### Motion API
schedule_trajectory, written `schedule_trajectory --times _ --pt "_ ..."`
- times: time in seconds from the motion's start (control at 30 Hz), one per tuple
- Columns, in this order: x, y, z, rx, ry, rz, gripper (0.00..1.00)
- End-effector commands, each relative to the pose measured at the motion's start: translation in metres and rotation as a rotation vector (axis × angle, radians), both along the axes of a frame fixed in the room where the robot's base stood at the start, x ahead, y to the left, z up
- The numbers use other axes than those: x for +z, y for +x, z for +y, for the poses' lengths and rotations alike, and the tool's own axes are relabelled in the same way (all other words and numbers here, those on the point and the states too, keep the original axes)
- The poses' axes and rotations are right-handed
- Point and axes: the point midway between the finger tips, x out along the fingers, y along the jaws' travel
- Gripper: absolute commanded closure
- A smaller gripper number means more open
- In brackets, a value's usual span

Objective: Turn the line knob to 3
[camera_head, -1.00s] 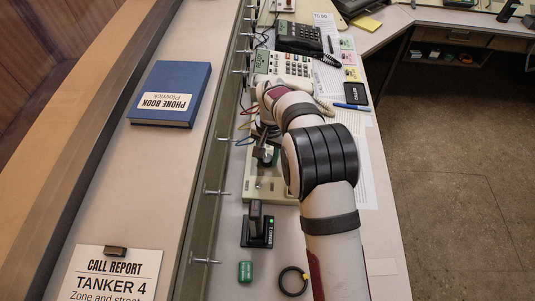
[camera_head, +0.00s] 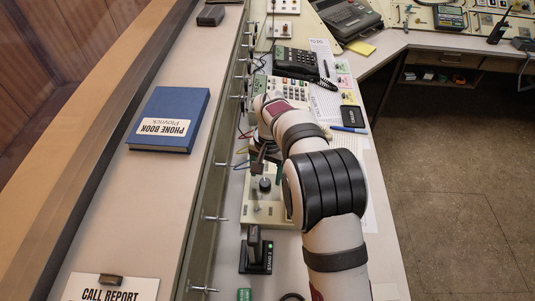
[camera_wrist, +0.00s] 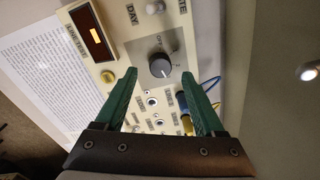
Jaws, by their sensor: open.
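The line knob (camera_wrist: 160,66) is a round dark grey knob with a light pointer mark on a grey plate in the wrist view. The pointer angles toward the lower right; the small dial marks are hard to read. My gripper (camera_wrist: 160,74) is open, its two green fingers spread on either side of the knob in the picture, with nothing between them. I cannot tell the remaining distance to the panel. In the head view a dark knob (camera_head: 265,184) shows on the beige panel (camera_head: 257,210), just below my gripper (camera_head: 259,164), whose fingers are partly hidden.
In the wrist view the panel has an amber display (camera_wrist: 93,35), a yellow button (camera_wrist: 108,76), a toggle (camera_wrist: 154,7) and jacks with blue and yellow plugs (camera_wrist: 183,108). In the head view a black handset (camera_head: 254,247) stands in front and a telephone (camera_head: 293,64) behind.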

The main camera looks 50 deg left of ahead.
Motion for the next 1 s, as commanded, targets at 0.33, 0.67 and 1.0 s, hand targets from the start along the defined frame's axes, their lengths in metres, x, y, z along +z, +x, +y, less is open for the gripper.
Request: schedule_trajectory --times 0.33,0.67,1.0 --pt "0.102 0.003 -0.004 -0.001 0.003 -0.002 0.29" --pt "0.125 0.003 -0.006 0.0 0.0 0.0 0.29" --pt "0.129 0.007 -0.013 -0.014 0.002 0.001 0.29"
